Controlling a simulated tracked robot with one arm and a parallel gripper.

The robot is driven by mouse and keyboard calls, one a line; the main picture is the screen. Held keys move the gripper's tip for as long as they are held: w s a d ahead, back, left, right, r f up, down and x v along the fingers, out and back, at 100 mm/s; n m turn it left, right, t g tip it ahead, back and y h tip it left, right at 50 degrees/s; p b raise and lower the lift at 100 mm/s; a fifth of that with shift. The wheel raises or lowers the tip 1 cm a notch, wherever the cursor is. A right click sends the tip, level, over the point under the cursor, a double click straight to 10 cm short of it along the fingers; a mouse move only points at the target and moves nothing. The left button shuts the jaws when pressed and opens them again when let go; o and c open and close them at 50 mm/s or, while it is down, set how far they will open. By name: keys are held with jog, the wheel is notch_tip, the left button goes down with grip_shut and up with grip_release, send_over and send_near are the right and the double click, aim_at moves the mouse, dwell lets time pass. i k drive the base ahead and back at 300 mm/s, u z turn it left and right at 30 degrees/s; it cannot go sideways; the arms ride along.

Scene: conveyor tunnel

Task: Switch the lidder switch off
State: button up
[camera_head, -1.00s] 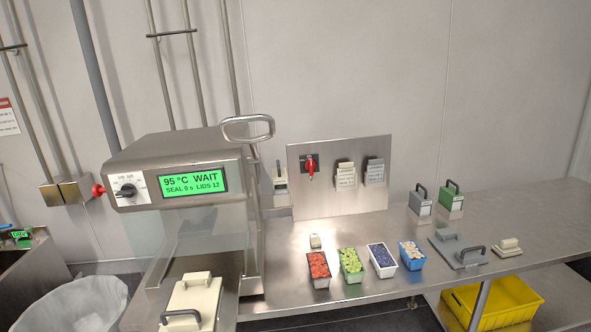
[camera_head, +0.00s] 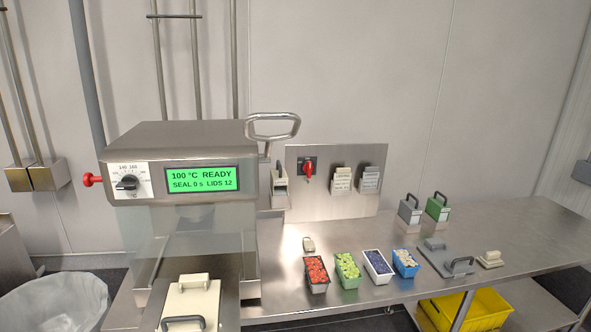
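A red rotary switch (camera_head: 308,171) sits on a dark square plate at the upper left of a steel panel (camera_head: 350,206) standing behind the bench. Its red handle points roughly upright. The lidder (camera_head: 190,140) is the steel machine on the left. Its green display (camera_head: 203,179) reads 100 °C READY, SEAL 0 s, LIDS 12. A black dial (camera_head: 128,184) and a red knob (camera_head: 92,179) are at its left end, and a loop handle (camera_head: 272,126) is at its right. My gripper is not in view.
Several filled punnets (camera_head: 347,270) stand along the bench (camera_head: 480,225) front, below the panel. Grey and green handled blocks (camera_head: 438,206) and a grey handled plate (camera_head: 445,257) are to the right. A yellow crate (camera_head: 470,312) is below. A lined bin (camera_head: 55,300) is at lower left.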

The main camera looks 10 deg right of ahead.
aim_at(308, 168)
jog(key=u, duration=0.1)
jog(key=i, duration=1)
jog(key=z, duration=0.1)
